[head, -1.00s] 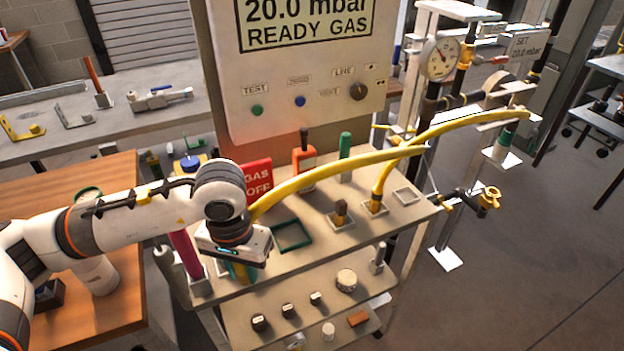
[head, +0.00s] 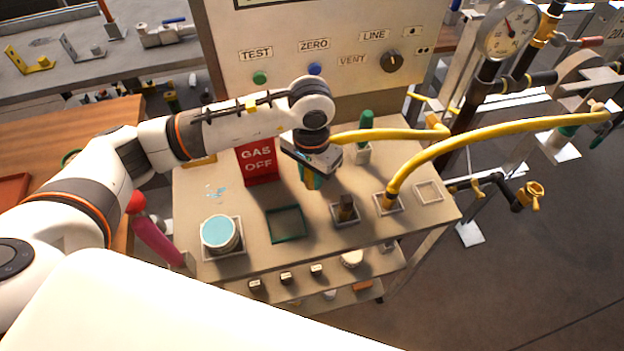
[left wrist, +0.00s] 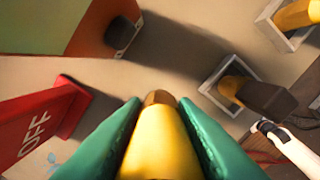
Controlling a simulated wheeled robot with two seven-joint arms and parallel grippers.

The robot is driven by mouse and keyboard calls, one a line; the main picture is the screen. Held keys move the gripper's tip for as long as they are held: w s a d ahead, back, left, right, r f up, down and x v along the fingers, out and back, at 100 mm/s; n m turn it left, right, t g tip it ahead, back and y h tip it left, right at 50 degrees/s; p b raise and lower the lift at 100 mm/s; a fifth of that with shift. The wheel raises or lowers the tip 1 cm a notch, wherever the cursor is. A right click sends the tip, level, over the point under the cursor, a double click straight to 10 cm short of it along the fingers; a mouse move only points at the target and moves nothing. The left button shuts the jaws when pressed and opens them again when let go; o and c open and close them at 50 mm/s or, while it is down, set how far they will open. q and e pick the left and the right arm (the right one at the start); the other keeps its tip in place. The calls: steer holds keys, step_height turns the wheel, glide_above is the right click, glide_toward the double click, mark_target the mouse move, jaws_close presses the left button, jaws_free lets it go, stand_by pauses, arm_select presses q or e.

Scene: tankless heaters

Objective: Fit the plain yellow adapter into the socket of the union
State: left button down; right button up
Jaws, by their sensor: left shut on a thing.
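My left gripper (head: 312,178) is over the middle of the grey bench top, fingers pointing down. In the left wrist view its green fingers (left wrist: 158,140) are shut on a plain yellow adapter (left wrist: 157,150) with a brownish tip. In the head view the adapter is mostly hidden by the fingers. A dark-topped fitting (head: 346,206) with a yellow part stands in a square holder just right of and below the gripper; it also shows in the left wrist view (left wrist: 262,95), apart from the held adapter. I cannot tell for certain which part is the union. My right gripper is not in view.
A teal-topped cup (head: 220,232) and a green-rimmed square (head: 286,208) are left. A yellow hose (head: 480,135) arches on the right, its end in a holder. An empty square holder (head: 429,193) is near the right edge.

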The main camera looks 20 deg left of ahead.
mark_target(312, 187)
arm_select(q)
step_height(312, 187, down, 4)
steer(key=shift+w+r+p, duration=0.1)
steer(key=shift+w+p, duration=0.05)
steer(key=shift+p, duration=0.25)
steer(key=shift+f+b, duration=0.3)
steer(key=shift+f, duration=0.15)
steer(key=c, duration=1.1)
jaws_free()
steer(key=shift+r, duration=0.1)
steer(key=shift+c, duration=0.2)
